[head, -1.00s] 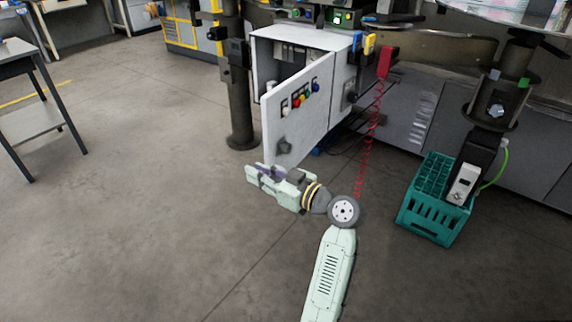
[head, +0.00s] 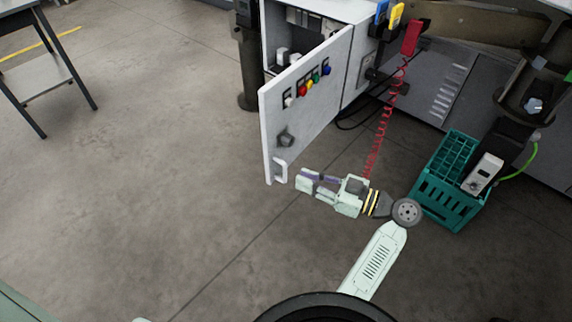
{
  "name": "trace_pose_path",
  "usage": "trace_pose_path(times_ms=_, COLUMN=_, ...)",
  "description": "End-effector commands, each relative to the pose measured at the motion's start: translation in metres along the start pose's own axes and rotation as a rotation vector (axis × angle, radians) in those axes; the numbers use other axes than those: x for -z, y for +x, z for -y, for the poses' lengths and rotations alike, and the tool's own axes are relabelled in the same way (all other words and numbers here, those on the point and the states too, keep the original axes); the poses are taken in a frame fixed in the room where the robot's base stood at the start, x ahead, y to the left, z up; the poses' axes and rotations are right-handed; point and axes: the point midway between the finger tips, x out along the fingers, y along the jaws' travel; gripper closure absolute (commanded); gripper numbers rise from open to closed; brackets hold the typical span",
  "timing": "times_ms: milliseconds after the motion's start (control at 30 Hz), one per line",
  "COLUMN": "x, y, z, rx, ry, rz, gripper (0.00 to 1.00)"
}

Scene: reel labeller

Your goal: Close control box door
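The control box (head: 366,52) is a grey-white cabinet at the upper middle of the head view. Its door (head: 309,112) stands wide open, swung out toward me, and the inside shows behind it. The door carries a row of coloured buttons, a dark knob (head: 286,138) and a pale handle (head: 281,171) near its lower free corner. My gripper (head: 302,181) points left, just right of the handle in the picture. A small gap shows between them, but depth is hard to judge. Whether its fingers are apart cannot be made out; nothing is seen held.
A green crate (head: 450,197) stands on the floor at right, near a dark machine post. A red coiled cable (head: 380,140) hangs behind my gripper. A dark post (head: 249,70) stands left of the box. A table (head: 42,80) is at far left; the floor between is clear.

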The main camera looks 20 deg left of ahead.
Motion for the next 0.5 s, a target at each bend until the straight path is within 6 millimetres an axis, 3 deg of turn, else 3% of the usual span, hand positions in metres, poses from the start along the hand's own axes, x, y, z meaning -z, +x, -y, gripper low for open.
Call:
trace_pose_path(times_ms=200, x=0.003, y=0.042, z=0.002, rx=0.004, ry=0.001, rz=0.002, gripper=0.82)
trace_pose_path(times_ms=500, x=0.000, y=0.066, z=0.000, rx=0.000, ry=0.000, rz=0.002, gripper=0.82)
